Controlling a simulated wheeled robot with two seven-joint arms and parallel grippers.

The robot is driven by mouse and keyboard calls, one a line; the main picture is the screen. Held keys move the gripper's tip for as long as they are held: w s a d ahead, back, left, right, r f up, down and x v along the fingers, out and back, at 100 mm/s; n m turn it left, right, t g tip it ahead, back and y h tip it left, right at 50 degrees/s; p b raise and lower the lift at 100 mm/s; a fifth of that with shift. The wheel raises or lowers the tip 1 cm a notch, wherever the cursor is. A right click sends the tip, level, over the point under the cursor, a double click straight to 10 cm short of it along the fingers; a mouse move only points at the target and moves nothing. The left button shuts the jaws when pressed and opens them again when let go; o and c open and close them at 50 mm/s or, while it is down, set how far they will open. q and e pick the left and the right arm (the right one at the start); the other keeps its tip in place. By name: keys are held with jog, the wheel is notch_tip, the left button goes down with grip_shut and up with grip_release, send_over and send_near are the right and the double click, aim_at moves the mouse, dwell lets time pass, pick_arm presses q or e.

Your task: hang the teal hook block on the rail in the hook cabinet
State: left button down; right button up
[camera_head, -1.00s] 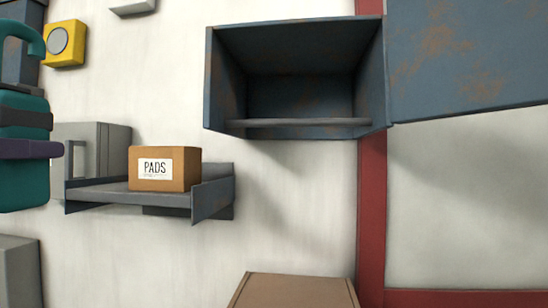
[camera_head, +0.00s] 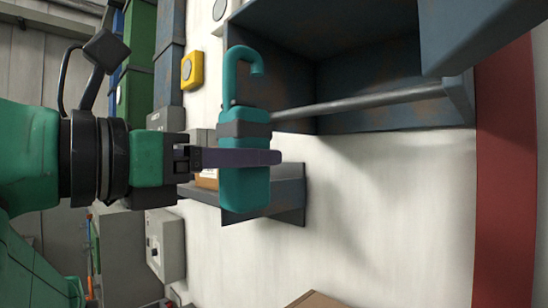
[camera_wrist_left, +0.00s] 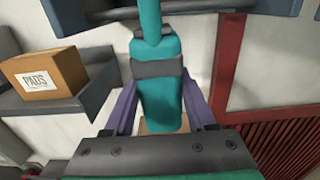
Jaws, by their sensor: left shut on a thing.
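The teal hook block (camera_head: 244,186) is upright, with a dark grey band and a curved teal hook on top that opens to the right. My left gripper (camera_head: 262,157) is shut on its body from the left. In the left wrist view the block (camera_wrist_left: 157,95) stands between the two purple fingers. The hook cabinet (camera_head: 372,40) is open, and its grey rail (camera_head: 370,101) runs across the lower front. The hook is near the rail's left end in the picture, its tip above rail height; I cannot tell the depth gap. My right gripper is not in view.
A grey shelf (camera_head: 290,197) is behind the block; the PADS box (camera_wrist_left: 45,80) sits on it in the left wrist view. The cabinet's open door (camera_head: 485,35) is at upper right. A red post (camera_head: 507,165) stands at right. A brown box top (camera_head: 318,300) shows below.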

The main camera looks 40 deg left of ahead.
pick_arm(q)
jog(key=shift+w+a, duration=0.15)
jog(key=shift+a, duration=0.85)
jog(key=w+d+f, duration=0.1)
jog(key=w, duration=0.6)
jog(key=w+d+f+b, duration=0.1)
jog(key=w+d, duration=0.1)
jog(key=w, duration=0.5)
jog(key=shift+w+d+f, duration=0.15)
jog(key=shift+d, duration=0.1)
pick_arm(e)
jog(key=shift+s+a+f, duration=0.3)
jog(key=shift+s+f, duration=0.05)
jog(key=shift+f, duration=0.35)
pick_arm(q)
jog(key=shift+c, duration=0.7)
grip_release()
